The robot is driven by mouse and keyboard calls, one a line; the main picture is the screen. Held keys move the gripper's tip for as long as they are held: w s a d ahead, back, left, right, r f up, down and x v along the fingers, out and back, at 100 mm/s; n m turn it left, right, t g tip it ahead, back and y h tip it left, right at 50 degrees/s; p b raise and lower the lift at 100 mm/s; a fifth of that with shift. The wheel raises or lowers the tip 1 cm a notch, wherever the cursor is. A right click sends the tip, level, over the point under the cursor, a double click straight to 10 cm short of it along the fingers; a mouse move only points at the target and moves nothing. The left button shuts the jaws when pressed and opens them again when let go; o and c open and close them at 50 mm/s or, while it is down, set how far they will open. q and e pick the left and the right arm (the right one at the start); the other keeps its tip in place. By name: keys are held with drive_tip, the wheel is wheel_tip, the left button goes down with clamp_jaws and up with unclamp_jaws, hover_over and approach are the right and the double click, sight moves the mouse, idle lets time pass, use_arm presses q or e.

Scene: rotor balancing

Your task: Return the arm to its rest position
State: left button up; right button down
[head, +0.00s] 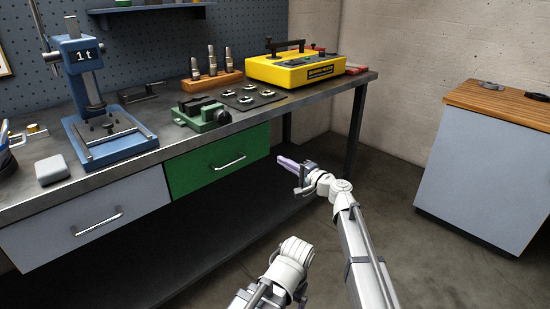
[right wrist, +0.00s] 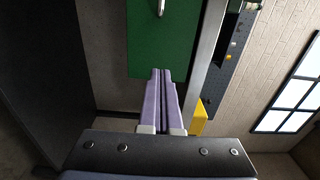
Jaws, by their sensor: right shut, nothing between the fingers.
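My right gripper (head: 286,162) is in front of the workbench, beside the right end of the green drawer and below the bench top. Its lilac fingers are shut with nothing between them. The shut fingers (right wrist: 161,90) also show in the right wrist view, pointing toward the green drawer front (right wrist: 160,45). My right arm reaches up from the lower edge of the head view, clear of the bench. Part of my left arm shows at the bottom middle, but its gripper cannot be made out.
The workbench (head: 270,112) carries a blue press (head: 85,75), a green vise (head: 205,114), a dark mat with several small parts, and a yellow box (head: 290,72). Below are a grey drawer (head: 100,220) and the green drawer (head: 215,165), both closed. A wood-topped cabinet (head: 480,165) stands right; the floor between is free.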

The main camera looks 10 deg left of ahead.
drive_tip(key=shift+s+d, duration=0.3)
drive_tip(key=shift+d, duration=0.1)
drive_tip(key=s+d+f+n+g+h, duration=0.3)
drive_tip(key=s+d+f, duration=0.1)
drive_tip(key=s+f, duration=0.3)
drive_tip(key=s+d+f+n+g+h, duration=0.3)
drive_tip(key=s+d+f, duration=0.2)
drive_tip(key=s+f, duration=0.25)
drive_tip(key=s+d+f+n+g+h, duration=0.15)
drive_tip(key=s+d+f+h, duration=0.25)
drive_tip(key=s+d, duration=0.45)
drive_tip(key=s+d+f+g+h, duration=0.3)
drive_tip(key=s+d+f+h, duration=0.15)
drive_tip(key=s+d, duration=0.45)
drive_tip(key=s+a+r+n+h, duration=0.15)
drive_tip(key=s+a+n, duration=0.25)
drive_tip(key=a, duration=0.6)
wheel_tip(320, 180, up, 36)
drive_tip(key=p, duration=3.6)
drive_tip(key=shift+d+f, duration=0.2)
drive_tip(key=shift+m, duration=0.25)
